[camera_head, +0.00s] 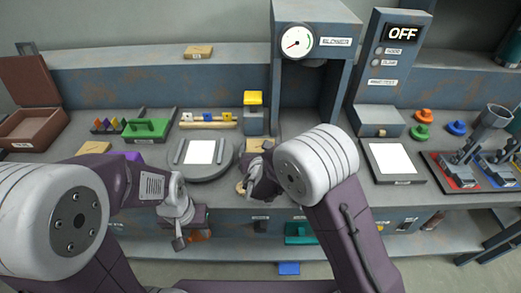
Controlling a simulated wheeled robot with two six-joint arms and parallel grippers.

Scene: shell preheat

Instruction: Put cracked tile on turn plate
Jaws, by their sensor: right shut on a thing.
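The turn plate (205,173) is a round grey disc on the bench, left of centre, with a white square (201,152) between two dark bars. My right gripper (243,186) is low at the bench's front edge, just right of the turn plate. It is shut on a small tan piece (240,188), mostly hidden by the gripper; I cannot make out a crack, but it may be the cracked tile. My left gripper (179,238) hangs in front of the bench, below and left of the plate. Its finger gap is not clear.
A blower (315,42) stands behind my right arm. A green holder (147,128), a rack of coloured pieces (208,118) and a yellow-topped block (253,98) stand around the plate. A white pad (393,158) and red and blue fixtures (455,172) lie right.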

